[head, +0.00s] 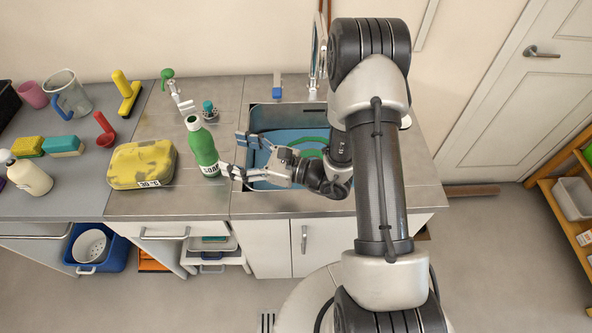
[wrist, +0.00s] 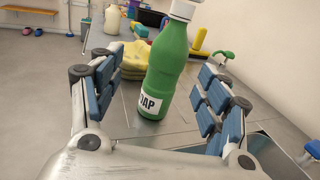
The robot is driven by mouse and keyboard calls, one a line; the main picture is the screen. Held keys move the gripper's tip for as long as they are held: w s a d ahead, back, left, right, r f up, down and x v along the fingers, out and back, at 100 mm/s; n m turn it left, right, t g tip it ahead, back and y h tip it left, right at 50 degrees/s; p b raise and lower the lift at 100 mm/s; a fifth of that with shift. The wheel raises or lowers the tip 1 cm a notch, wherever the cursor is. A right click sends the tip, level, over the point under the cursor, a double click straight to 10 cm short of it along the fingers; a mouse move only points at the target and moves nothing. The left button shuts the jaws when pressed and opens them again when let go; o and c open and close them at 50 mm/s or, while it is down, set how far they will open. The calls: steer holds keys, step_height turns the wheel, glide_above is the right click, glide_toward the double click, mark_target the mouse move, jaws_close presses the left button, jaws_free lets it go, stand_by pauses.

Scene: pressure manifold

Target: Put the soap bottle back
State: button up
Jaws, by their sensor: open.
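The soap bottle (head: 203,146) is green with a white cap and a white label. It stands upright on the steel counter, just left of the sink. In the wrist view the soap bottle (wrist: 168,68) stands ahead, between the lines of the two fingers. My gripper (head: 233,155) is open and empty, close to the right of the bottle. In the wrist view my gripper (wrist: 157,100) has its blue-padded fingers spread wide on both sides of the bottle. I cannot tell whether either finger touches it.
A yellow stained pad (head: 142,164) lies left of the bottle. The sink (head: 262,120) holds blue water, under my arm. A tap with a green knob (head: 168,78) and a small teal-topped item (head: 209,110) stand behind. Sponges (head: 62,145) and a white bottle (head: 30,177) stand farther left.

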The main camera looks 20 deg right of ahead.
steer(key=s+a+r+n+g+h, duration=0.1)
steer(key=s+a+r+n+g, duration=0.3)
steer(key=s+r+n+g, duration=0.35)
steer(key=s+a+r+n+g+h, duration=0.1)
steer(key=s+a+r+n+g, duration=0.35)
steer(key=s+n, duration=0.55)
steer(key=s+d+r+n+h, duration=0.1)
steer(key=s+d+n+h, duration=0.3)
steer(key=s+d+h, duration=0.25)
steer(key=s+d+r+n+t+h, duration=0.1)
steer(key=d+r+n+t+h, duration=0.3)
steer(key=d, duration=0.6)
steer(key=shift+d+r+t+h, duration=0.35)
steer(key=shift+d+t+h, duration=0.05)
steer(key=shift+t+h, duration=0.35)
steer(key=shift+s, duration=0.1)
steer(key=shift+c, duration=0.4)
